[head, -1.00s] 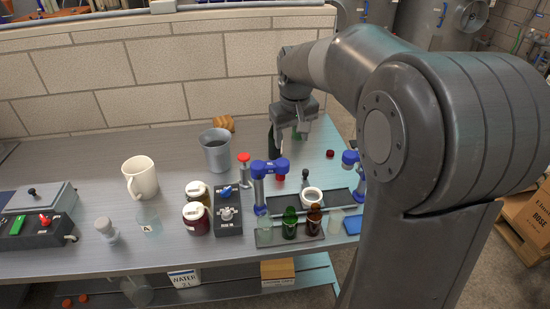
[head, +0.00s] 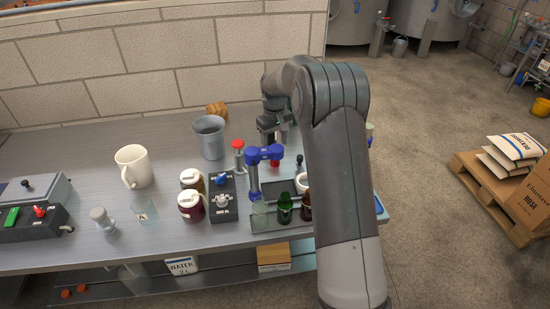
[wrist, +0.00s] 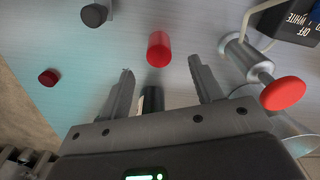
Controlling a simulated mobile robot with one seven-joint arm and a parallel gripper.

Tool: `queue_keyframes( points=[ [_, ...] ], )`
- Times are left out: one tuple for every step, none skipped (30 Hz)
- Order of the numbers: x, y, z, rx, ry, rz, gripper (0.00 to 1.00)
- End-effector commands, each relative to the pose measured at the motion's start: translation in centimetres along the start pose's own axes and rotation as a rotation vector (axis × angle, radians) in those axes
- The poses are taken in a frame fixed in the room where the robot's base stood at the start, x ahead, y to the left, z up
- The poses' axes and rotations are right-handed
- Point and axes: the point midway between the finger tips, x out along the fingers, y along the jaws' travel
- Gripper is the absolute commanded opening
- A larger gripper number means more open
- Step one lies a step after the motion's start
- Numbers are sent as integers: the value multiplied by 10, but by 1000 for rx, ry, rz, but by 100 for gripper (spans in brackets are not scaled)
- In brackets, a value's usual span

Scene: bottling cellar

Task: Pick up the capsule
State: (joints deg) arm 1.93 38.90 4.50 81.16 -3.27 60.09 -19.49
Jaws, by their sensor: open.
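The capsule (wrist: 159,49) is a small red cylinder standing on the grey bench. In the wrist view it is just beyond the fingertips, roughly centred between them. In the head view only a bit of red (head: 275,163) shows below my gripper (head: 270,140), beside the blue-topped stand. My gripper also shows in the wrist view (wrist: 161,70); it is open, with nothing held. A dark cylindrical thing (wrist: 152,99) shows between the finger bases, partly hidden by the gripper body.
A red-knobbed metal post (wrist: 284,93) stands right of the fingers in the wrist view. A dark red cap (wrist: 49,77) and a dark knob (wrist: 94,15) are to the left. A blue-topped stand (head: 264,154), a grey bucket (head: 209,138) and bottles (head: 285,208) are nearby.

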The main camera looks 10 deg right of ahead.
Motion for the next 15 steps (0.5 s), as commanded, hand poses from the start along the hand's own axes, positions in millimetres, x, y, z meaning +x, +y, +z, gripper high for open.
queue_keyframes(
  points=[
    [8,0,0,0,-2,-1,59],
    [11,0,0,0,-2,0,59],
    [15,0,0,0,-2,0,59],
    [17,0,0,0,-1,0,59],
    [18,0,0,0,-1,0,59],
    [20,0,0,0,-1,0,59],
    [21,0,0,0,-1,0,59],
    [22,0,0,0,-1,0,59],
    [26,0,0,0,-1,0,59],
    [29,0,1,0,-1,0,59],
    [32,0,1,0,-2,0,59],
    [38,1,1,0,-3,-1,59],
    [43,1,1,0,-3,-1,59],
    [48,1,1,0,-2,-1,59],
    [54,2,1,0,-2,-1,59]
  ],
)
